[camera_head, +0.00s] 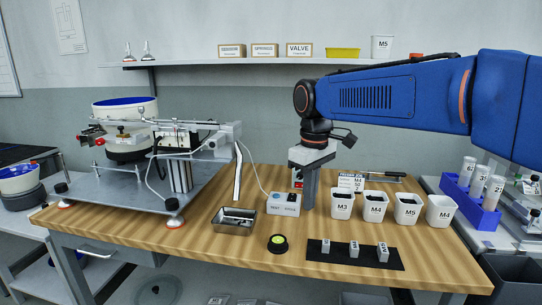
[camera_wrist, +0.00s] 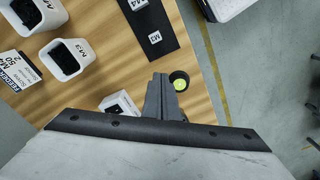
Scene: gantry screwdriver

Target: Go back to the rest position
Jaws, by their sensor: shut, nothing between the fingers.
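My gripper (camera_head: 309,188) hangs from my blue arm over the middle of the wooden table (camera_head: 220,258), pointing down. Its fingers are shut with nothing between them. In the wrist view the gripper (camera_wrist: 163,88) shows as a closed grey pair of fingers, close in the picture to a small black round piece with a yellow-green top (camera_wrist: 180,82). That piece also shows in the head view (camera_head: 278,243), toward the table's front edge. In the head view the gripper appears between a grey control box (camera_head: 284,203) and a white cup marked M3 (camera_head: 342,205).
White cups marked M4 (camera_head: 375,206) and M5 (camera_head: 407,208) stand to the right. A black mat (camera_head: 330,262) holds small labelled blocks. A metal tray (camera_head: 234,220) and a gantry machine (camera_head: 180,170) are at left. A blue rack (camera_head: 468,204) of tubes stands at right.

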